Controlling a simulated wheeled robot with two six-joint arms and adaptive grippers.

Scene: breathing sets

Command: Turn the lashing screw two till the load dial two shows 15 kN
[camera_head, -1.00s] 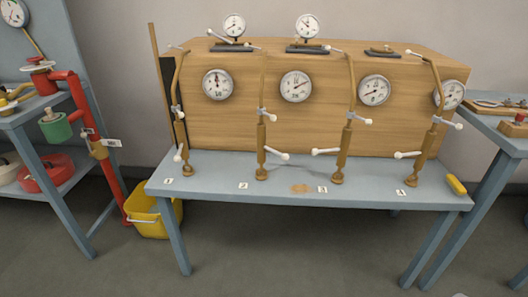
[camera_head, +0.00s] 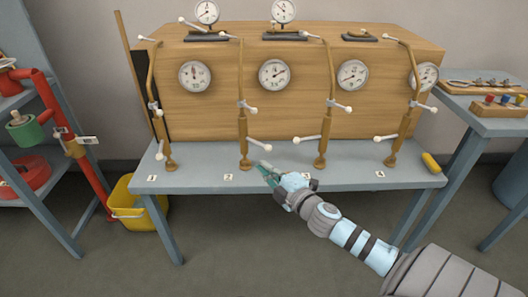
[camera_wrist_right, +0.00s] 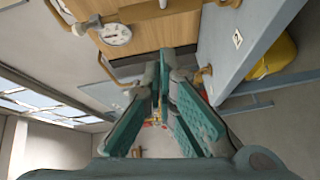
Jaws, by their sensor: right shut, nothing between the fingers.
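Lashing screw two (camera_head: 243,128) is the second brass screw from the left, upright behind the label 2 (camera_head: 228,177) on the grey-blue bench. A white-tipped upper lever (camera_head: 249,109) and lower lever (camera_head: 258,145) stick out to its right. The second dial from the left, apparently load dial two (camera_head: 274,74), hangs on the wooden panel; its needle points up and right, its numbers too small to read. My right gripper (camera_head: 264,168) is shut and empty, just right of the screw's foot and below its lower lever. Its teal fingers (camera_wrist_right: 163,75) show in the right wrist view. My left gripper is out of view.
Similar screws stand left (camera_head: 158,115) and right (camera_head: 326,115) of screw two. A yellow block (camera_head: 430,162) lies at the bench's right end. A yellow bucket (camera_head: 127,205) stands under the left end. Red pipework (camera_head: 75,150) rises at the left.

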